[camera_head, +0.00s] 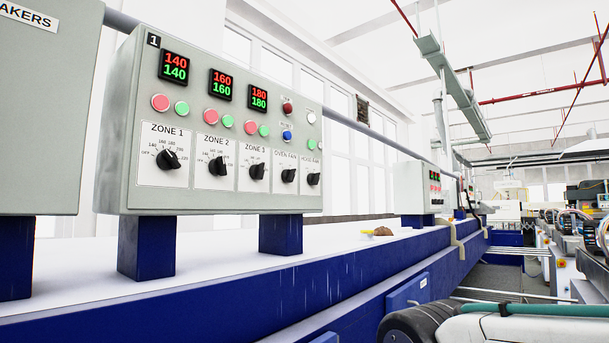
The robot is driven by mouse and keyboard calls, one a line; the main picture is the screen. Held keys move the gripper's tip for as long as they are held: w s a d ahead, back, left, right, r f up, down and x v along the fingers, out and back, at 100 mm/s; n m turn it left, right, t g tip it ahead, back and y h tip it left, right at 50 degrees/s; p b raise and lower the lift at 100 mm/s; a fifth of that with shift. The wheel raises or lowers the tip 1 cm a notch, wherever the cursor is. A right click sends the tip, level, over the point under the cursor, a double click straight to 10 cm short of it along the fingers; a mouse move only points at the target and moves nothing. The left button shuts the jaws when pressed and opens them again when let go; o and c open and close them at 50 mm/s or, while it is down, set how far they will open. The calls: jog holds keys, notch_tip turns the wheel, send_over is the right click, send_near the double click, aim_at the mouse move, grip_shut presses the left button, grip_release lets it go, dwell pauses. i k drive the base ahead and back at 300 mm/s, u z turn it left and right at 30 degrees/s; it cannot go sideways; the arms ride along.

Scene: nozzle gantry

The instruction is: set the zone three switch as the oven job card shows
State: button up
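The zone three switch (257,171) is a black rotary knob on a white plate marked ZONE 3, third from the left on the grey control panel (112,135). Its exact pointer setting is too small to read. The zone 3 display (258,96) above it shows 180 in red over 180 in green. The zone 1 knob (168,160) and zone 2 knob (218,166) are to its left. No job card can be made out.
The panel stands on blue posts (146,246) above the white oven top (215,262). A grey cabinet (45,120) stands close at left. A small yellow and brown item (381,232) lies on the oven top. A second panel (421,188) stands farther back. An aisle opens at right.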

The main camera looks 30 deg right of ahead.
aim_at(256, 170)
jog(key=u, duration=3.8)
jog(key=k, duration=0.35)
jog(key=z, duration=3.05)
